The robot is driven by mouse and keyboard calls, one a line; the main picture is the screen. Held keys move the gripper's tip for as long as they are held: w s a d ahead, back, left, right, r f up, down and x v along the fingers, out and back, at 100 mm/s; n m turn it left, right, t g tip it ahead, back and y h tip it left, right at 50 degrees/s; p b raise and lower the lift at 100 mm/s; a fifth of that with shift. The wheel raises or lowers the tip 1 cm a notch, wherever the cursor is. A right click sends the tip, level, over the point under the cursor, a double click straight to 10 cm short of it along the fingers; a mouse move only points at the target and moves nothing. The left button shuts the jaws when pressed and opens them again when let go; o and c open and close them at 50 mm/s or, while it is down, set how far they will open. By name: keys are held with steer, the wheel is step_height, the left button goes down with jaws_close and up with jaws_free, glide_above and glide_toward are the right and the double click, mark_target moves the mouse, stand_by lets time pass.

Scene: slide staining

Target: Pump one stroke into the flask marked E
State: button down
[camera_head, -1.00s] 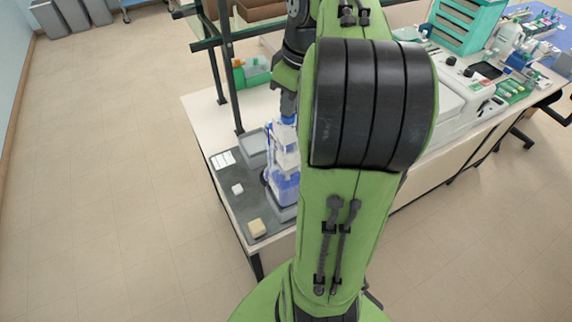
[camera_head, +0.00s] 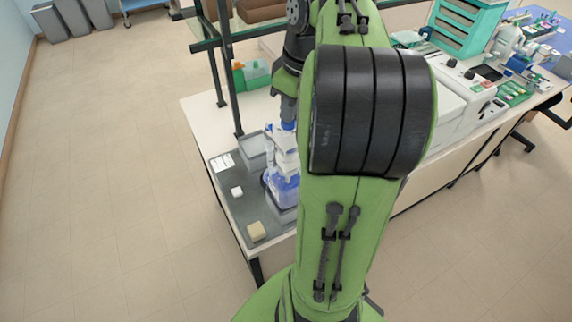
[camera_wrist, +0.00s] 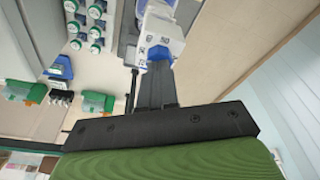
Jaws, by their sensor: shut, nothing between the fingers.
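A pump dispenser bottle (camera_head: 283,187) with blue liquid and a pale upper body stands on the grey bench mat, partly hidden by my arm. Its blue top (camera_head: 288,126) is directly below my gripper (camera_head: 288,112), which points down. In the wrist view my gripper (camera_wrist: 157,70) is shut and empty, its tips at the blue top (camera_wrist: 160,53) of the white dispenser head (camera_wrist: 160,28). The tips appear to touch the top. I cannot make out a flask marked E; no letter is readable, and my arm hides the bench right of the bottle.
On the mat (camera_head: 225,205) are a white cube (camera_head: 237,191), a beige block (camera_head: 256,231), a labelled card (camera_head: 222,162) and a grey tray (camera_head: 252,150). A dark upright post (camera_head: 231,95) rises close behind. Green boxes (camera_head: 253,73) stand farther back.

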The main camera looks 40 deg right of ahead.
steer(key=p+v, duration=0.4)
steer(key=shift+w+a, duration=0.1)
steer(key=shift+w, duration=0.3)
steer(key=shift+r, duration=0.1)
stand_by(0.5)
steer(key=p+v, duration=0.2)
steer(key=w+p+v, duration=0.1)
steer(key=p+v, duration=0.1)
steer(key=shift+a+r, duration=0.1)
steer(key=shift+r, duration=0.4)
steer(key=shift+a, duration=0.1)
